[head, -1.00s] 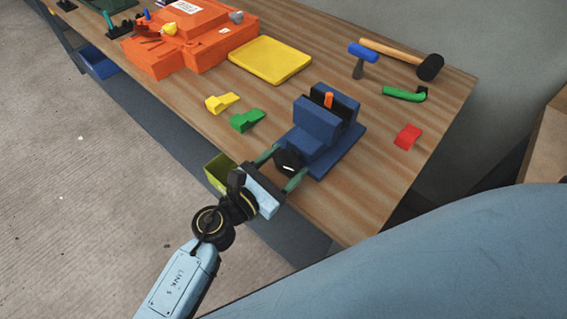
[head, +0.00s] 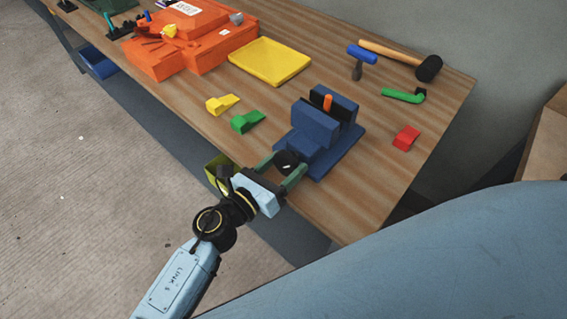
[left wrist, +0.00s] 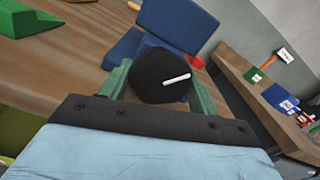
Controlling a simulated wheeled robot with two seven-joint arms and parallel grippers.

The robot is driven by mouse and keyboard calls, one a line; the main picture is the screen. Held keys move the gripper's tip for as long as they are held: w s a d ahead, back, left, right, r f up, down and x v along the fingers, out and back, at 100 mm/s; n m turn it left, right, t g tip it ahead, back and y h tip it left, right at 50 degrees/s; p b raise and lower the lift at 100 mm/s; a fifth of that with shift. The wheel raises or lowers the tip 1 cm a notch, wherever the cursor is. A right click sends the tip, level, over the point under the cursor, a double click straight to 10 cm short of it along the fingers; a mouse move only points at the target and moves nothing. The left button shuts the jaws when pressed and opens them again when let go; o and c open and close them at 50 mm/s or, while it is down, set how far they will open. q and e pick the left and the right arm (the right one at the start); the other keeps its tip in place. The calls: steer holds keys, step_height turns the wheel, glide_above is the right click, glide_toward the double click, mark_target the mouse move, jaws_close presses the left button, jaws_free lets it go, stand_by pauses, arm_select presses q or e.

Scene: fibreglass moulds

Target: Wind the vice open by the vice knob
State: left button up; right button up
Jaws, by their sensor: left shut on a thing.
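The blue vice (head: 313,143) stands near the bench's front edge, with a dark gap between its jaws and a small orange piece (head: 328,102) upright at the gap. The black vice knob (head: 286,163) is on its near side; in the left wrist view the round knob (left wrist: 160,76) shows a white mark pointing to the right and slightly up. My left gripper (head: 285,166) has its green fingers on either side of the knob and is shut on it. In the left wrist view the fingers (left wrist: 160,88) flank the knob. My right gripper is not in view.
A green wedge (head: 247,122) and yellow wedge (head: 222,104) lie left of the vice, a red block (head: 406,137) right. A yellow tray (head: 270,62), orange mould (head: 185,45), blue-headed tool (head: 361,54), green-handled tool (head: 402,95) and mallet (head: 402,58) lie further back.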

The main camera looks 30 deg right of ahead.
arm_select(q)
steer(key=shift+n, duration=0.8)
steer(key=o, duration=1)
steer(key=v, duration=1.3)
steer(key=shift+s+a, duration=0.15)
steer(key=shift+a, duration=0.05)
steer(key=shift+f, duration=0.1)
